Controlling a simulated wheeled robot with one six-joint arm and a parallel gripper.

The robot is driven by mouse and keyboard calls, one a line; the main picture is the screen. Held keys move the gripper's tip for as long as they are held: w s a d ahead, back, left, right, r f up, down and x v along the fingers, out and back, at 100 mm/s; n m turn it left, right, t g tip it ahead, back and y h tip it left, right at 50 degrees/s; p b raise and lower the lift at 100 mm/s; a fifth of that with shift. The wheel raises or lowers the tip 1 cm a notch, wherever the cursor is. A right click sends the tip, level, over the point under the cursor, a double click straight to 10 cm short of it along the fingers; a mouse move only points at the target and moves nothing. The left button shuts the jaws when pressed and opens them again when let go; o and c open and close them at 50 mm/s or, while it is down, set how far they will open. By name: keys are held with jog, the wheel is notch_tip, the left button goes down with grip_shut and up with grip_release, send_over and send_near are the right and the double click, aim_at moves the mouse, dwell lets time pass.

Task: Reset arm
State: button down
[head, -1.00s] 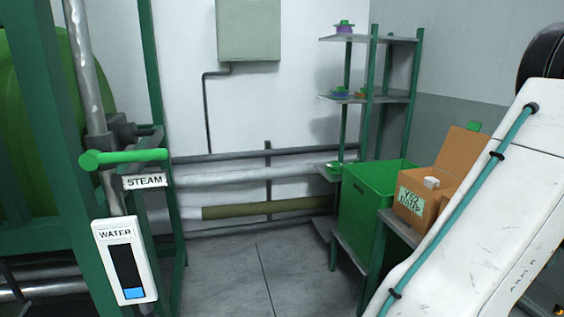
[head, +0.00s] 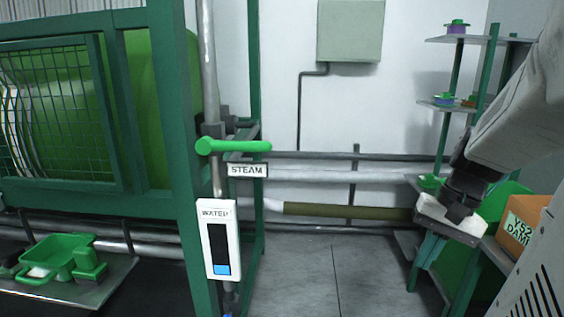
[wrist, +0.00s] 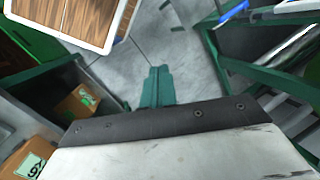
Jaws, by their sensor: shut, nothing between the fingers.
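My gripper (head: 430,252) hangs in the right part of the head view, with its teal fingers pointing down and together. It is shut with nothing between the fingers. In the wrist view the closed teal fingers (wrist: 157,85) point out over grey floor tiles. My arm comes in from the upper right of the head view and partly hides the shelf and the green bin behind it.
A cardboard box (head: 520,228) marked YS2 DAMP stands at the right edge. A green-framed machine (head: 172,130) with a green STEAM lever (head: 233,147) and a WATER gauge (head: 219,240) stands left. A tray (head: 62,258) sits lower left. Floor between is clear.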

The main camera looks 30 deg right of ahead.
jog(key=s+a+r+n+h, duration=0.1)
jog(key=a+r+n+h, duration=0.2)
jog(key=a+n, duration=0.7)
jog(key=a, duration=0.8)
jog(key=shift+r+t, duration=0.2)
jog(key=shift+t, duration=0.1)
jog(key=shift+s, duration=0.1)
